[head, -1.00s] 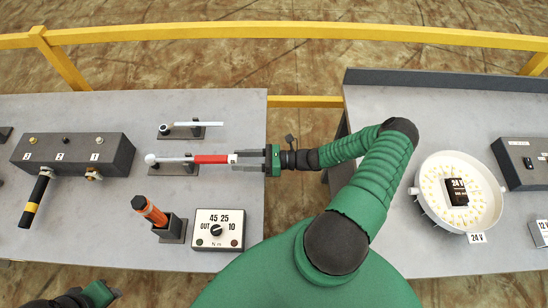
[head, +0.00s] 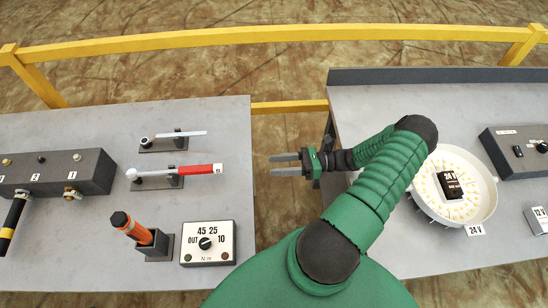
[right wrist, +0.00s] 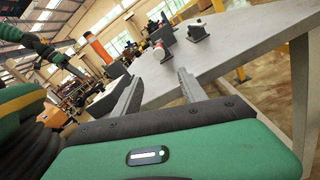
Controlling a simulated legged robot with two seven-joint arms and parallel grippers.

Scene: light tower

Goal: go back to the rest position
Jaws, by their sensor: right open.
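My right gripper (head: 288,164) is open and empty in the head view. It hangs over the gap between the two tables, to the right of the red-handled torque wrench (head: 200,169) and apart from it. That wrench lies on its dark stand on the left table. In the right wrist view the two grey fingers (right wrist: 157,92) are spread with nothing between them. The right arm bends back over the right table's near-left part. My left gripper does not show in the head view now.
The left table (head: 90,250) holds a grey wrench (head: 190,134) on a stand, an orange-handled tool (head: 131,228) in a holder, a torque dial box (head: 208,243) and a dark valve block (head: 60,172). The right table (head: 400,98) holds a round white lamp (head: 478,180). A yellow rail (head: 270,35) runs behind.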

